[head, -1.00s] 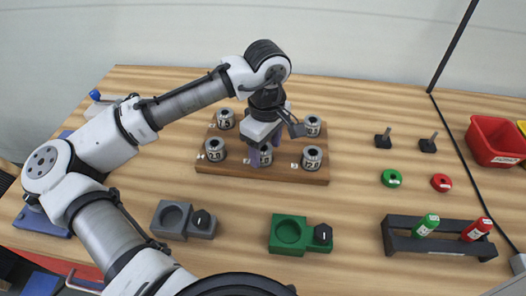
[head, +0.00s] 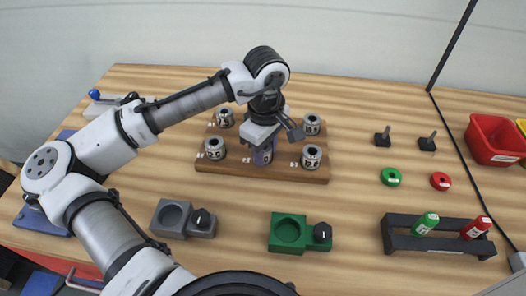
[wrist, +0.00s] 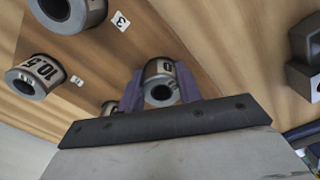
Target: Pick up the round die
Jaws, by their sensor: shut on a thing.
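Several round metal dies with dark bores stand on a wooden board (head: 225,167) in the head view. My gripper (head: 263,153) points down at the front middle die (head: 264,158), its purple fingers shut on it from both sides. In the wrist view this die (wrist: 160,73) sits between the two fingers of the gripper (wrist: 160,91), its label partly hidden. I cannot tell whether it still touches the board. Another die, marked 10.5 (wrist: 37,76), shows at left in the wrist view.
Neighbouring dies stand close by at front left (head: 215,149) and front right (head: 311,158). A grey holder (head: 172,216) and a green holder (head: 287,232) lie in front of the board. A dark rack (head: 405,243) with bottles and a red bin (head: 491,138) are at right.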

